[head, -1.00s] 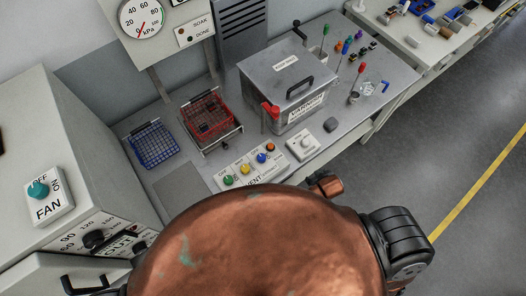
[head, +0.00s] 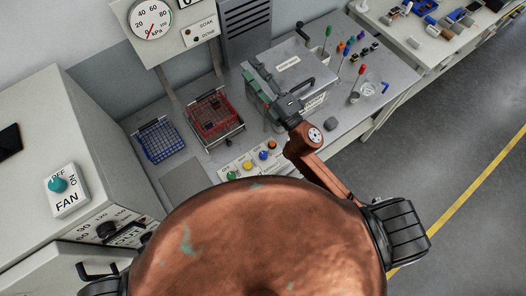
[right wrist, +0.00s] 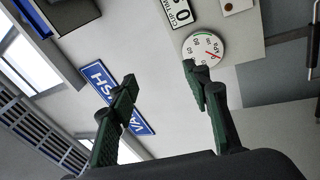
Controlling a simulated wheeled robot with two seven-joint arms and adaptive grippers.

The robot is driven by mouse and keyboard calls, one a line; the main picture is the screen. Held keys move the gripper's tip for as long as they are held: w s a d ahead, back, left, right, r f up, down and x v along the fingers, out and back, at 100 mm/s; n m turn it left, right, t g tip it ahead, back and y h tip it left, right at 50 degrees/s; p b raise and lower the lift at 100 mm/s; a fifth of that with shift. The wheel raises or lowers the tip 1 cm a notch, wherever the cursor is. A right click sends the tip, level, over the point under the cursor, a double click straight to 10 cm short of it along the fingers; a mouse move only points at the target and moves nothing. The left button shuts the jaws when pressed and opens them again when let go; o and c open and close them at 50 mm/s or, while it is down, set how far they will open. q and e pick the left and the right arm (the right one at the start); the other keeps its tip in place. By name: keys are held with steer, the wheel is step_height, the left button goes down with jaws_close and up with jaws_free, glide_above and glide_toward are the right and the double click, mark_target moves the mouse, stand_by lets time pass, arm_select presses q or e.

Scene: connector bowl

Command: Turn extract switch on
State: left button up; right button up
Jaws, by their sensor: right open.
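A white switch box (head: 70,201) marked FAN, with OFF and ON, sits on the light grey cabinet at the left in the head view. Its teal knob (head: 57,185) is beside the OFF mark. No label reading "extract" is legible. My right gripper (head: 250,69) is above the grey lidded box, far to the right of the FAN switch. In the right wrist view its green fingers (right wrist: 160,75) are spread apart with nothing between them. My left gripper is not in view.
The grey lidded box (head: 318,101) stands under my right arm. A red wire basket (head: 212,108) and a blue one (head: 158,143) stand on the bench. A panel of coloured knobs (head: 243,166) is partly hidden by my body. The pressure gauge (head: 151,18) is behind.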

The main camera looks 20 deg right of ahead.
steer(key=s+a+r+n+g+y, duration=0.2)
steer(key=s+a+n+g+y, duration=0.3)
steer(key=a+n, duration=0.3)
steer(key=s+a+r+n+g+y, duration=0.2)
steer(key=s+a+n+g+y, duration=0.25)
steer(key=a+n, duration=0.35)
steer(key=s+a+f+n+g, duration=0.4)
steer(key=a+f+n+g, duration=0.1)
steer(key=f+n+g, duration=0.1)
steer(key=n+g+h, duration=0.4)
steer(key=n+h, duration=0.6)
steer(key=h, duration=0.9)
glide_above(263, 154)
steer(key=shift+y, duration=0.25)
step_height(263, 154, down, 28)
steer(key=shift+a+r, duration=0.1)
steer(key=shift+r, duration=0.05)
steer(key=shift+d+f+p, duration=0.2)
steer(key=shift+f+p, duration=0.1)
steer(key=shift+f, duration=0.05)
steer(key=shift+f+p, duration=0.65)
steer(key=shift+f, duration=2.85)
steer(key=shift+c, duration=0.7)
